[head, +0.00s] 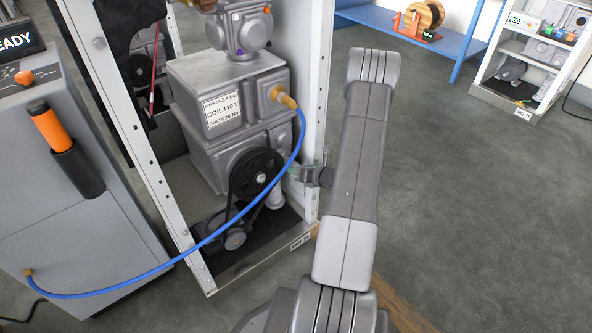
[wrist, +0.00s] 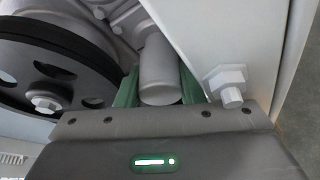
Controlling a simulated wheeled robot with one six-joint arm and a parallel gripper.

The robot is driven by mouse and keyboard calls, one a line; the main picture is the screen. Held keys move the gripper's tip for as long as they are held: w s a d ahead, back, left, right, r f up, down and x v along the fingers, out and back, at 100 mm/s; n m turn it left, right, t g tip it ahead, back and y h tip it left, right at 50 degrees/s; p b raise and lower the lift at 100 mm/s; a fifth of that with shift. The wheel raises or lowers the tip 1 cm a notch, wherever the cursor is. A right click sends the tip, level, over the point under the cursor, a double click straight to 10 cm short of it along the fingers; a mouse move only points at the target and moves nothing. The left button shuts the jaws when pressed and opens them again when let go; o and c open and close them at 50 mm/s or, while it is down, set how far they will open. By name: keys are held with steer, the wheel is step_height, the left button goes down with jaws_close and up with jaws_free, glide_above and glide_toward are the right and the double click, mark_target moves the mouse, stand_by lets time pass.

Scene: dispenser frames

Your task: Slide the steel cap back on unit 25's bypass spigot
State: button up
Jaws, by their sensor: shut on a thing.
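My gripper (head: 294,172) is at the lower right of the open unit (head: 228,120), beside the black pulley. In the wrist view its green fingers (wrist: 160,88) stand on either side of a smooth grey cylinder, the steel cap (wrist: 158,72), and are shut on it. The cap lines up with a grey pipe end, the bypass spigot (wrist: 157,12), behind it. I cannot tell how far the cap sits over the spigot. A pale short pipe (head: 275,198) shows under the gripper in the head view.
The black pulley (head: 256,174) and belt are close left of my gripper. A bolt (wrist: 230,88) and the white frame post (head: 318,100) are close right. A blue hose (head: 150,281) loops from the unit to a grey cabinet (head: 60,190).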

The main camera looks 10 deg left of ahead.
steer(key=shift+s+d, duration=0.1)
steer(key=shift+d, duration=0.05)
steer(key=shift+s+d, duration=0.85)
steer(key=shift+d, duration=0.2)
steer(key=shift+b, duration=0.5)
stand_by(1.1)
steer(key=shift+w+a, duration=0.95)
steer(key=shift+a, duration=0.25)
stand_by(0.3)
steer(key=o, duration=1.1)
steer(key=shift+r, duration=0.1)
steer(key=shift+c, duration=0.2)
